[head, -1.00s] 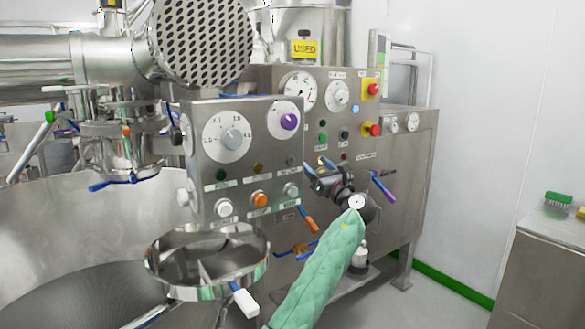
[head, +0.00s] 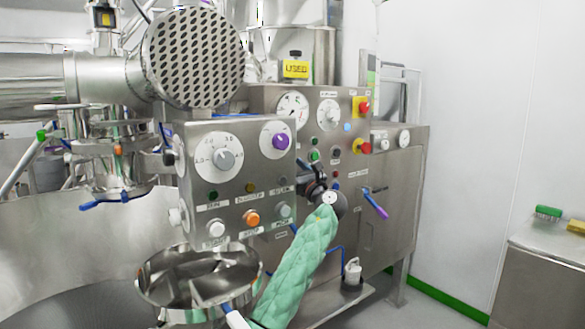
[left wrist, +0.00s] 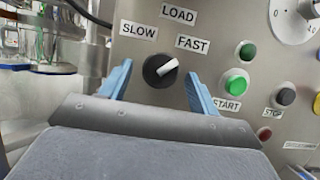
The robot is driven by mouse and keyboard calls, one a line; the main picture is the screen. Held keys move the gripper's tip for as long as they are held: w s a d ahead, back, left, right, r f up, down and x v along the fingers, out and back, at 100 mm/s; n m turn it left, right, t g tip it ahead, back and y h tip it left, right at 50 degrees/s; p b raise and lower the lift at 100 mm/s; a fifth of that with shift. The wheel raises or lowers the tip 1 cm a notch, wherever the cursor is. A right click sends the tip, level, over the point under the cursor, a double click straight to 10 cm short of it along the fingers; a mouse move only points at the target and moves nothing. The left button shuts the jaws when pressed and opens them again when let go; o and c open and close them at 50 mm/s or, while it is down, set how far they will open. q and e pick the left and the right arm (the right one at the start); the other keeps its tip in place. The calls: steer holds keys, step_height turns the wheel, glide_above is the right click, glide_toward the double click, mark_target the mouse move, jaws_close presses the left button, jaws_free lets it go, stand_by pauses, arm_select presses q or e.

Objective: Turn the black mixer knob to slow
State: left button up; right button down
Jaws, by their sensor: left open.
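The black mixer knob (left wrist: 160,71) is on the steel panel in the left wrist view, with its white pointer turned up and right toward the FAST label (left wrist: 192,45). The SLOW label (left wrist: 138,30) is above and left of it, and LOAD (left wrist: 178,15) is above. My left gripper (left wrist: 158,80) is open, its blue fingers on either side of the knob, with a visible gap to each; contact with the panel cannot be told. In the head view my left gripper (head: 314,184) is at the rear control panel and the knob is hidden. My right gripper is not in view.
Right of the knob are the green START button (left wrist: 236,82) and black STOP button (left wrist: 285,97). In the head view a front control box (head: 235,180) stands close left of my arm, above a steel bowl (head: 200,280).

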arm_select(q)
steer(key=c, duration=1)
steer(key=shift+o, duration=0.2)
steer(key=shift+n, duration=0.3)
steer(key=shift+w+d+r+n+g+y+b, duration=0.15)
steer(key=shift+n+g+y+b, duration=0.25)
steer(key=shift+n+g, duration=2.2)
steer(key=shift+w+d+r+n+g+y+b, duration=0.15)
steer(key=shift+n+g+y+b, duration=0.25)
steer(key=shift+n, duration=4.25)
steer(key=shift+d+r+n+g+y+b, duration=0.4)
steer(key=shift+n+g, duration=1.1)
steer(key=shift+n, duration=2.15)
steer(key=shift+a+f, duration=0.25)
